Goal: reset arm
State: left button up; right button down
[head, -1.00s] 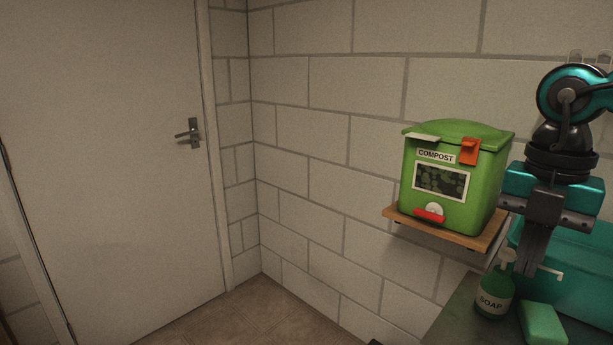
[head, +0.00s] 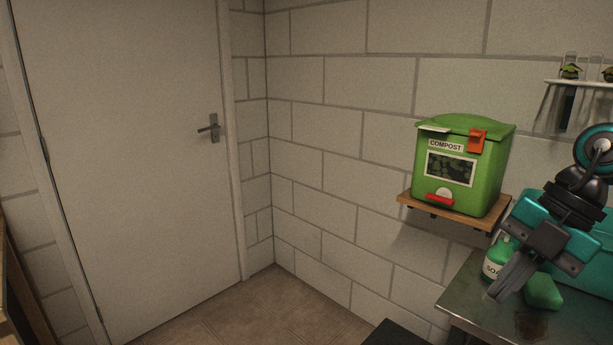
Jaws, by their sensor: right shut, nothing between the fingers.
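My right gripper (head: 500,293) is at the right of the head view, teal and black, tilted with its fingers pointing down and left. Its fingers are together with nothing between them. It hangs in front of the counter and partly hides the soap bottle (head: 492,262). My left gripper is not in the head view.
A green compost bin (head: 483,180) stands on a wooden wall shelf (head: 409,201). A green sponge (head: 543,291) and a teal basin (head: 597,287) are on the metal counter (head: 465,306). A rack (head: 568,83) with tubes is on the wall. The floor by the door (head: 120,150) is clear.

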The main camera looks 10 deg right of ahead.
notch_tip(320, 180, down, 18)
jog(key=w+m+t+y+p, duration=0.1)
jog(key=m+t+y, duration=0.1)
jog(key=m+t, duration=1.25)
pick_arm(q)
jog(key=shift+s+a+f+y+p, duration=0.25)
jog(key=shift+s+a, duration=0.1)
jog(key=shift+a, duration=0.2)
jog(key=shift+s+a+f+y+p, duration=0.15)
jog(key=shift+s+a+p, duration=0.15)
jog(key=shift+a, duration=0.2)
pick_arm(e)
jog(key=s+a+f+m+g+h, duration=0.2)
jog(key=s+a+f+m, duration=0.2)
jog(key=a+f, duration=0.2)
jog(key=s+a+f+m+g+h, duration=0.2)
jog(key=s+a+f+m+h, duration=0.1)
jog(key=a+f, duration=0.4)
notch_tip(320, 180, down, 2)
jog(key=shift+s+m, duration=0.75)
jog(key=shift+s, duration=0.2)
jog(key=shift+g, duration=0.25)
